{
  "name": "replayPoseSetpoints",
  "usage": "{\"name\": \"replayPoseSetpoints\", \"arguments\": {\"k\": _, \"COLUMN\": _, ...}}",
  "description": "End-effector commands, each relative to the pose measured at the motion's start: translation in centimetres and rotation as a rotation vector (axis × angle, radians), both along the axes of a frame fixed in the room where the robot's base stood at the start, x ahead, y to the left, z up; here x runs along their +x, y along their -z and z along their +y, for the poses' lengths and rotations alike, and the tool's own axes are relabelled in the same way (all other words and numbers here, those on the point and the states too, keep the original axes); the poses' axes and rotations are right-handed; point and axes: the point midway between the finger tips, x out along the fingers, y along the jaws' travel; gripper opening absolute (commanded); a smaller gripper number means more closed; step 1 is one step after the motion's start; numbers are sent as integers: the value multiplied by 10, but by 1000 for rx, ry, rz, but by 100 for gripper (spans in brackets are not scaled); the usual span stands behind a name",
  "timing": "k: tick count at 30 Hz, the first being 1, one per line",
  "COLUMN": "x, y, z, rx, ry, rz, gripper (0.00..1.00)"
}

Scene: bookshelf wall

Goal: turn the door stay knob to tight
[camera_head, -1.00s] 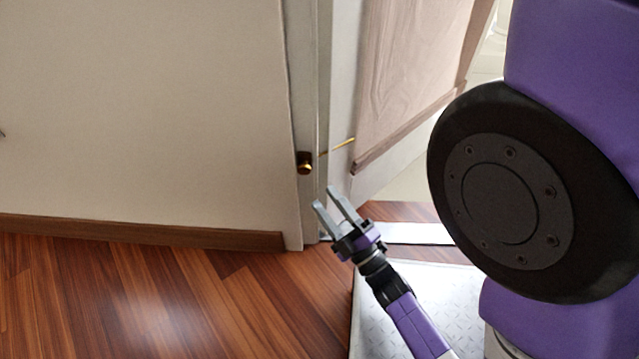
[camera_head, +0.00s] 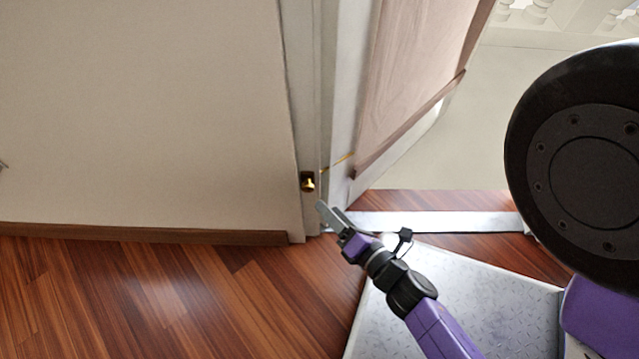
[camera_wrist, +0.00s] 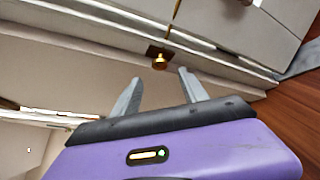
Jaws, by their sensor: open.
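The brass door stay knob (camera_head: 308,182) sits on a dark plate on the white door frame, low down. A thin brass rod (camera_head: 338,163) runs from near it to the door (camera_head: 408,80), which stands open. My gripper (camera_head: 327,211) is just below and right of the knob in the head view, apart from it. In the wrist view the knob (camera_wrist: 160,63) shows beyond and between the two grey fingertips (camera_wrist: 160,80), which are spread with nothing between them. Which way the knob is turned cannot be told.
A pale wall (camera_head: 140,110) with a brown skirting board (camera_head: 140,234) is at left. The wooden floor (camera_head: 170,300) is clear. A white threshold strip (camera_head: 435,224) crosses the doorway, with a pale area beyond.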

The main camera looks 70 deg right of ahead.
Motion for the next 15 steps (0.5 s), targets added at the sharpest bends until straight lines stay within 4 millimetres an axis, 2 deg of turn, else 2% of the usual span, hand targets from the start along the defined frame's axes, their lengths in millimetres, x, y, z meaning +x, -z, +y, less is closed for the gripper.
{"name": "replayPoseSetpoints", "arguments": {"k": 15, "x": 54, "y": 14, "z": -36, "rx": -5, "ry": -2, "rz": -1, "gripper": 52}}
